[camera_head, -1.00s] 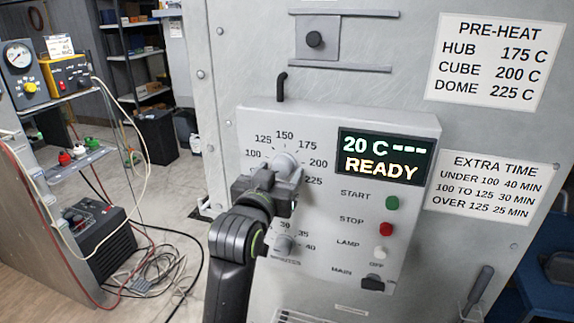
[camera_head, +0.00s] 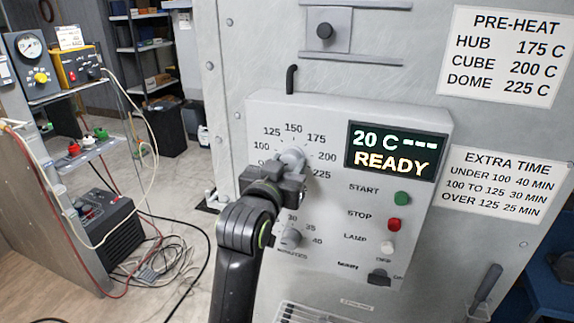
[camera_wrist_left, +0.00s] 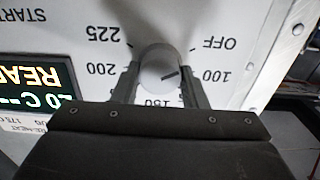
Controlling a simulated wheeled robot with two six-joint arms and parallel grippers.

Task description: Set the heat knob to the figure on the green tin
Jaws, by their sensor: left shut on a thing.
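The heat knob (camera_head: 291,160) is a round grey dial on the oven's control panel, ringed by figures from OFF to 225. It also shows in the left wrist view (camera_wrist_left: 158,67), upside down, with a dark pointer line on its face. The line lies toward the 100 side; its exact setting is hard to tell. My left gripper (camera_head: 287,172) is shut on the knob, one finger on each side, as the left wrist view (camera_wrist_left: 160,85) shows. I cannot make out a green tin. My right gripper is not in view.
The display (camera_head: 391,152) reads 20 C and READY. A minutes knob (camera_head: 289,237) sits below the heat knob. A pre-heat card (camera_head: 507,55) lists HUB 175, CUBE 200, DOME 225. An extra-time card (camera_head: 491,184) hangs below.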

